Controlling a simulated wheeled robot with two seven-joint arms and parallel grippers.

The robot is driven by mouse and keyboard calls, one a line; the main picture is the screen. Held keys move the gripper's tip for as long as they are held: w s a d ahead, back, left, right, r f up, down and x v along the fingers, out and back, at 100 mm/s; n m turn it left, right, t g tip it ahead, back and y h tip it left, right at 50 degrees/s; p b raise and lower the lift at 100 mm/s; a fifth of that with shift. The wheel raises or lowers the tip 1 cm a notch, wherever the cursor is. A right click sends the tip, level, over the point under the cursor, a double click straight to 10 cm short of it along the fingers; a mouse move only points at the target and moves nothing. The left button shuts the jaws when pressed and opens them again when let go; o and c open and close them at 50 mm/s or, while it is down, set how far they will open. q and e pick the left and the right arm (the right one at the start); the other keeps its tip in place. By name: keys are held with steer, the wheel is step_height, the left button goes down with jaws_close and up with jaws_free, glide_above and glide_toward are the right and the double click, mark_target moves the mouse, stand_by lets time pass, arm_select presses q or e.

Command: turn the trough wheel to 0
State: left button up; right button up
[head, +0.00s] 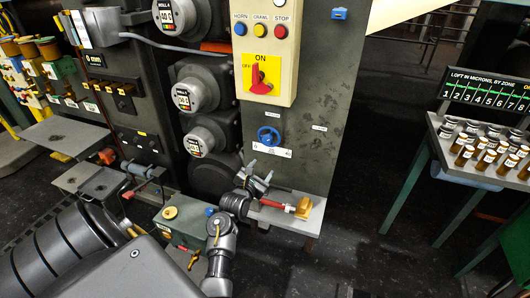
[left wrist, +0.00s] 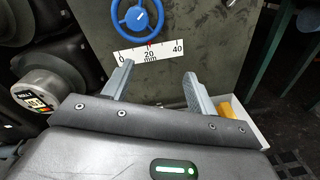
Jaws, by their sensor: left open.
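The trough wheel (head: 268,136) is a small blue handwheel on the dark grey panel (head: 311,101), below the white control box. It also shows at the top of the left wrist view (left wrist: 138,16). Under it is a white scale plate (left wrist: 150,51) marked 0, 20 and 40 mm. A small red pointer stands at about 20. My left gripper (head: 257,181) is below the wheel and apart from it. Its two fingers (left wrist: 155,88) are spread with nothing between them. My right gripper is in neither view.
A shelf (head: 290,214) with a red-handled tool (head: 279,204) and a yellow block (head: 304,208) lies beside my left gripper. The control box (head: 267,50) with a red switch is above the wheel. A green box (head: 184,227) stands lower left. A rack of bottles (head: 485,150) stands right.

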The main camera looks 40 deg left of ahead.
mark_target(267, 141)
arm_select(q)
step_height(267, 141, up, 4)
steer(key=s+a+n+y, duration=0.1)
steer(key=a+n, duration=0.1)
steer(key=n, duration=0.1)
steer(key=shift+t, duration=0.3)
steer(key=x, duration=1.1)
steer(key=shift+s+a, duration=0.1)
steer(key=shift+a, duration=0.1)
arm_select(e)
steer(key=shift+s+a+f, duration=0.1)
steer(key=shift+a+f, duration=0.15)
arm_select(q)
steer(key=c, duration=0.8)
steer(key=shift+d, duration=0.15)
steer(key=shift+c, duration=1)
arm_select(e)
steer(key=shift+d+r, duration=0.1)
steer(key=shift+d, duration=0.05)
